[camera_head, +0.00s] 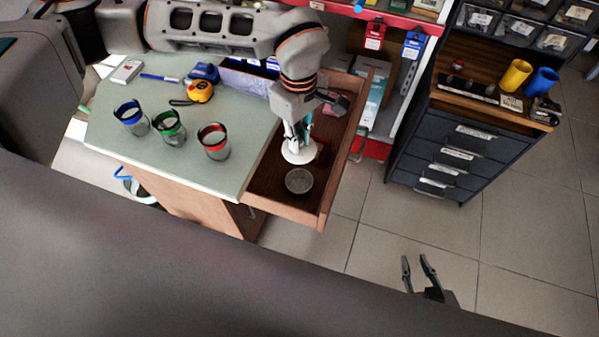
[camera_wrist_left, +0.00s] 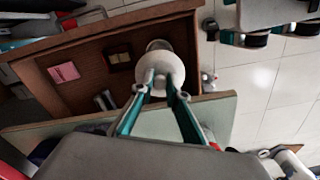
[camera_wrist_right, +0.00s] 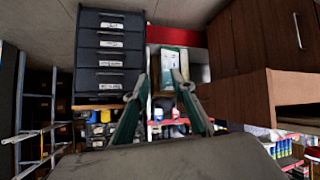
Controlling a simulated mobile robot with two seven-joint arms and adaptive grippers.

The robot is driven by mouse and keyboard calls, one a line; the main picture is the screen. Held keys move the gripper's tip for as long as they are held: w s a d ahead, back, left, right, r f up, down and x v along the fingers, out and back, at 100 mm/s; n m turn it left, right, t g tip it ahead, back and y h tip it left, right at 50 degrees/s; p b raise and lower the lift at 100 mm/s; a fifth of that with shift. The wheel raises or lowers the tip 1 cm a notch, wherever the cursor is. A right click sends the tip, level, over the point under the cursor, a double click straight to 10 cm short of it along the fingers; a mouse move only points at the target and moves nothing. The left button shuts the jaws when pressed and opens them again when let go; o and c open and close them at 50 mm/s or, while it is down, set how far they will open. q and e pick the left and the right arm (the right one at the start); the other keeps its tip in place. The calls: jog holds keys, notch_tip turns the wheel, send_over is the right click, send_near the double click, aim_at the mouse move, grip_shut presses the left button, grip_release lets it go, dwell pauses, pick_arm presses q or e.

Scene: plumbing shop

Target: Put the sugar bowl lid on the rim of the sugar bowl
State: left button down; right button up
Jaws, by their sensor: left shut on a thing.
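The white sugar bowl lid (camera_head: 298,155) is held in my left gripper (camera_head: 297,130), which is shut on its top, above the open drawer. In the left wrist view the round lid (camera_wrist_left: 174,56) shows at the fingertips (camera_wrist_left: 161,80). The sugar bowl (camera_head: 299,181), round and greyish inside, stands open in the drawer, just nearer the front than the lid. It shows partly behind the lid in the left wrist view (camera_wrist_left: 158,44). The lid looks apart from the rim; the exact gap is unclear. My right gripper (camera_head: 415,264) is open and empty over the floor.
The wooden drawer (camera_head: 325,205) is pulled out beside the pale green worktop (camera_head: 120,85). Three jars with blue, green and red rims stand there, with an orange tape measure (camera_head: 200,92). A dark drawer cabinet (camera_head: 450,150) stands to the right. The floor between is clear.

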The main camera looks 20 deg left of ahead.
pick_arm(q)
notch_tip(320, 180, down, 15)
jog(key=shift+r+b, duration=0.2)
jog(key=shift+b, duration=0.85)
jog(key=shift+f, duration=0.1)
jog(key=shift+f, duration=0.3)
jog(key=c, duration=2)
grip_release()
